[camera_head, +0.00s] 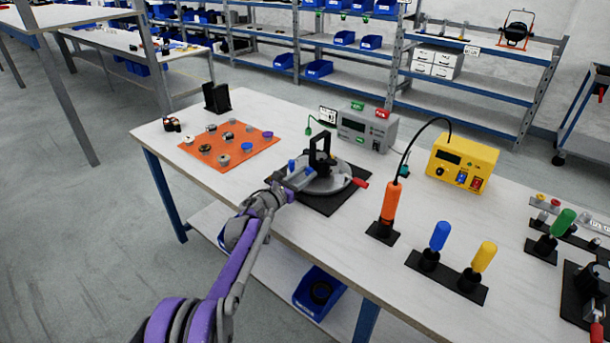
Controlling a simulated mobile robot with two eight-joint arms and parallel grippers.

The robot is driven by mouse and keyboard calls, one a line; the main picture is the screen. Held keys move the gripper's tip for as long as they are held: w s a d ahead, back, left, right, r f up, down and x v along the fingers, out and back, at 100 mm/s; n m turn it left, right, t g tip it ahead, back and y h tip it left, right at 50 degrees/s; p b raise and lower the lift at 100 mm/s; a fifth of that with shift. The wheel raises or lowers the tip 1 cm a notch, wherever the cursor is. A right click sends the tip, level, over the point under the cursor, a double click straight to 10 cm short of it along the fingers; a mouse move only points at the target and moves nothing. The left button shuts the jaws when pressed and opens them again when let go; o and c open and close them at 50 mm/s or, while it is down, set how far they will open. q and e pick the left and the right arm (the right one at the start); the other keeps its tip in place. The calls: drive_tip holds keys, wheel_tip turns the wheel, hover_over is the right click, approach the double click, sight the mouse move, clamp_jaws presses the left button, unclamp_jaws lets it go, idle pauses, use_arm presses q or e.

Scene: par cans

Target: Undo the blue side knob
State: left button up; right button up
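A black yoke-shaped bracket (320,143) stands upright on a round grey turntable (340,184) on a black base plate. A small blue knob (291,165) shows at the left side of this fixture. My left gripper (301,176) reaches in from the lower left, with its fingers at the turntable's left edge, right beside the blue knob. The fingers are small and overlap the fixture, so I cannot tell whether they touch or grip the knob. My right gripper is out of view.
An orange mat (203,160) with several small knobs lies left of the fixture. A grey box (378,134) stands behind it. An orange-handled tool (390,202), a yellow power unit (470,160) and blue and yellow screwdrivers (440,236) stand to the right. A red handle (360,183) sticks out rightward.

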use_arm(q)
clamp_jaws()
drive_tip(key=n, duration=0.3)
drive_tip(key=shift+n, duration=0.3)
drive_tip(key=shift+n+b, duration=0.35)
drive_tip(key=shift+n, duration=1.15)
drive_tip(key=o, duration=0.9)
unclamp_jaws()
drive_tip(key=shift+c, duration=0.2)
